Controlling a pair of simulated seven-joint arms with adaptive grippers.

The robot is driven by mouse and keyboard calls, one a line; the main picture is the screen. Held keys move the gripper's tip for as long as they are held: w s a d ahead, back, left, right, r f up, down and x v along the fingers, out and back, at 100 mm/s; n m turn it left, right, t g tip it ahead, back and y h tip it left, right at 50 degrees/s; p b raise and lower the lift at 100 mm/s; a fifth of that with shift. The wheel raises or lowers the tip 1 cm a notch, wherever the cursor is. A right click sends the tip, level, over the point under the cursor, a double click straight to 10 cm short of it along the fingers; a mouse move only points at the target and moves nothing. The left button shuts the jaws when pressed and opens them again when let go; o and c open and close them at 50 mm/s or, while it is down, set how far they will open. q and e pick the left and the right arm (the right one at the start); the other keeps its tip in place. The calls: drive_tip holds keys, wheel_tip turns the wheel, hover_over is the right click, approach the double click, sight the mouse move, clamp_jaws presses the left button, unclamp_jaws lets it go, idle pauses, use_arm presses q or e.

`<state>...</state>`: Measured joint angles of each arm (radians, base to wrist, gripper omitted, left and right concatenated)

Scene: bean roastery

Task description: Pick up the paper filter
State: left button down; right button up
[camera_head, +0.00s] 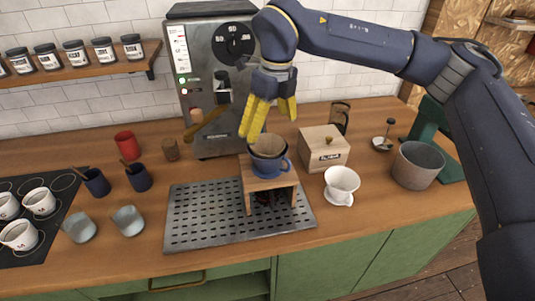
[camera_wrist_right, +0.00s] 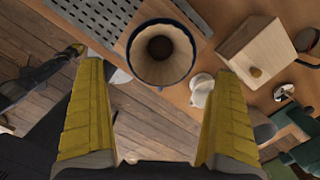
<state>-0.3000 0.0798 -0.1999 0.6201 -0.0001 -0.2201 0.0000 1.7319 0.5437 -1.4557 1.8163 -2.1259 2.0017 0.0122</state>
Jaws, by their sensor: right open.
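The paper filter (camera_head: 267,145) is a brown cone sitting inside a blue dripper (camera_head: 268,166) on a small wooden stand (camera_head: 254,185). In the right wrist view the filter (camera_wrist_right: 178,47) shows from above as a round, pale-rimmed opening near the top centre. My right gripper (camera_head: 269,117) is open, with yellow fingers pointing down, just above the filter in the head view. In the right wrist view its fingers (camera_wrist_right: 157,72) are spread wide and nothing is between their pads. My left gripper does not show in the head view.
A wooden box (camera_head: 324,148) and a white dripper (camera_head: 341,184) stand to the right. A grey pot (camera_head: 417,165) is farther right. The roasting machine (camera_head: 207,70) stands behind. A perforated metal tray (camera_head: 205,213) lies under the stand. Several cups are at the left.

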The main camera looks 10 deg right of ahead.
sight(268, 141)
drive_tip(key=shift+w+a+f, duration=0.1)
drive_tip(key=shift+w+f, duration=0.1)
drive_tip(key=shift+f, duration=1.25)
drive_tip(key=shift+w+f, duration=0.15)
drive_tip(key=shift+f, duration=1.25)
drive_tip(key=shift+c, duration=0.4)
drive_tip(key=c, duration=0.8)
